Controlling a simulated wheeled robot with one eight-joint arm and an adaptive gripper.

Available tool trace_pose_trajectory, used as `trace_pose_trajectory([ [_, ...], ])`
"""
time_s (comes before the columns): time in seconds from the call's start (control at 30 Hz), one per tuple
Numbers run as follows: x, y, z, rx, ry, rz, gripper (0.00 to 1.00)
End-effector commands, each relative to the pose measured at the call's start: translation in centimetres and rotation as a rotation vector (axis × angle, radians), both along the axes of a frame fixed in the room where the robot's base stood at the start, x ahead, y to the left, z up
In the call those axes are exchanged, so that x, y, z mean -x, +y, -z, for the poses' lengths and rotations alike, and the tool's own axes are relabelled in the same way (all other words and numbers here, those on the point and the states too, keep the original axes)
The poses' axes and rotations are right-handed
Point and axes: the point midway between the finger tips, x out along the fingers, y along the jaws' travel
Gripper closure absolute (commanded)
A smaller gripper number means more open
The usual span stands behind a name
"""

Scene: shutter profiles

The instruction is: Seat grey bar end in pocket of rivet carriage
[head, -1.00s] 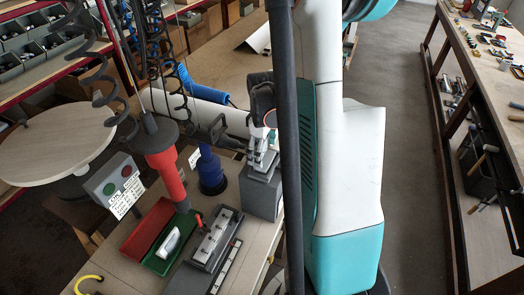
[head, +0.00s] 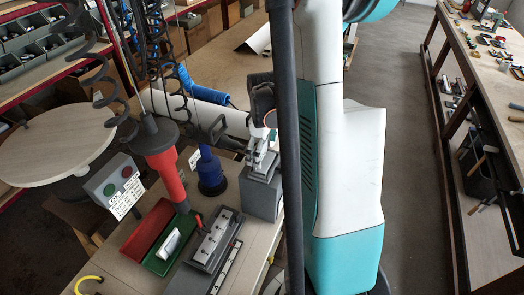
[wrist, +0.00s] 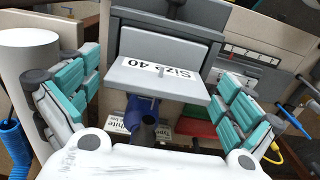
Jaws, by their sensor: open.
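My gripper (wrist: 152,100) is open, with its teal-padded fingers apart at left and right in the wrist view. Between and beyond them is a grey block with a pale plate (wrist: 165,84) labelled "Size 40"; I cannot tell whether the fingers touch it. In the head view my gripper (head: 263,158) is at the top of a grey block (head: 261,199) on the bench. A grey rail fixture (head: 214,241) with small marks lies left of it; it may be the rivet carriage. I cannot clearly identify the grey bar or the pocket.
A red and a green bin (head: 160,262) sit left of the fixture. A red tool (head: 167,175) hangs above them, and a blue cone-shaped part (head: 211,172) stands behind. A button box (head: 115,184) is at left. A white tube (wrist: 34,85) is close to the left finger.

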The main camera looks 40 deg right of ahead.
Motion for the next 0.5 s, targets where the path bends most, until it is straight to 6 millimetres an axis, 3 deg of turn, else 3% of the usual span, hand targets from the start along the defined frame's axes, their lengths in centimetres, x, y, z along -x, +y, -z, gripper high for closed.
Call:
trace_pose_trajectory([
  [0.5,0.0,0.0,-9.7,0.000,0.000,0.000,0.00],
])
